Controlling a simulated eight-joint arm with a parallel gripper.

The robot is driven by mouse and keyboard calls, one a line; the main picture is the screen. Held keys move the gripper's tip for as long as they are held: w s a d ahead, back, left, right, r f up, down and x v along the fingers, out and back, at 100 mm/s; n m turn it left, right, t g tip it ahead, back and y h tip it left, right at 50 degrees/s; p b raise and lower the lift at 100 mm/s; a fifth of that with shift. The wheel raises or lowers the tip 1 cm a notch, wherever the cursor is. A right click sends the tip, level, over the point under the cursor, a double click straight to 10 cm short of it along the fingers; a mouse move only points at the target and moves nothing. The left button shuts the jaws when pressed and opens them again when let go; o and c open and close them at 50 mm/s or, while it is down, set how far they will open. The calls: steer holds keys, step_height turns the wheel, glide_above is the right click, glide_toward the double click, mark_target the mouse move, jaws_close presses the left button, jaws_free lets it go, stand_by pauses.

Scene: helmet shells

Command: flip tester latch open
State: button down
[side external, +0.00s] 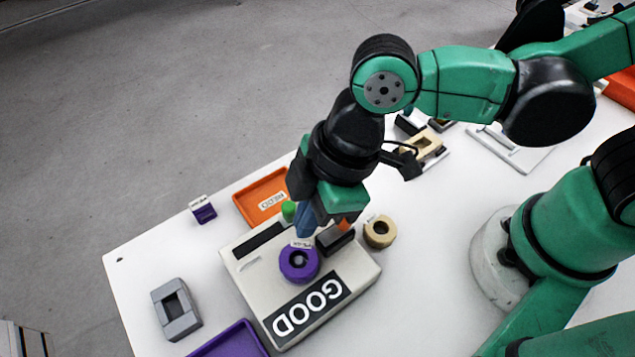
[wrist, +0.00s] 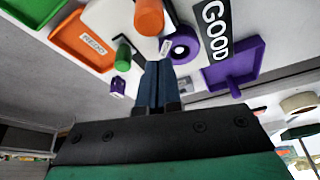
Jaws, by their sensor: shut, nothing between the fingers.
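The tester (side external: 355,262) is a pale box with a black GOOD sign (side external: 307,307) on its near side. A purple ring (side external: 299,263) sits on it, with a small white tag beside it; the ring also shows in the wrist view (wrist: 184,44). A dark block (side external: 335,238) stands right of the ring; I cannot tell for certain which part is the latch. My gripper (side external: 305,230) points down over the tester, just behind the ring, its blue fingers together and empty. Fingertip contact is unclear.
A green cylinder (side external: 288,210) stands close to my gripper. An orange tray (side external: 245,208) lies behind the tester, a purple tray (side external: 232,342) in front. A tan ring (side external: 379,231) is at right, a grey block (side external: 176,309) at left. The table is clear toward my base.

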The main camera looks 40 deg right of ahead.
mark_target(327, 232)
steer(key=w+a+v, duration=0.1)
steer(key=v, duration=0.8)
steer(key=shift+s+r, duration=0.35)
steer(key=shift+r, duration=0.15)
steer(key=shift+d, duration=0.1)
steer(key=w+d+f+m+t+h, duration=0.1)
steer(key=w+d+f+m+t, duration=0.1)
steer(key=d+m, duration=0.5)
steer(key=w+d+f+m+t+h, duration=0.1)
steer(key=w+d+m+t, duration=0.3)
steer(key=d, duration=0.8)
steer(key=w+m+h, duration=0.1)
steer(key=w+m, duration=0.1)
steer(key=m, duration=0.1)
steer(key=shift+d+f+h, duration=0.3)
steer(key=shift+f, duration=0.1)
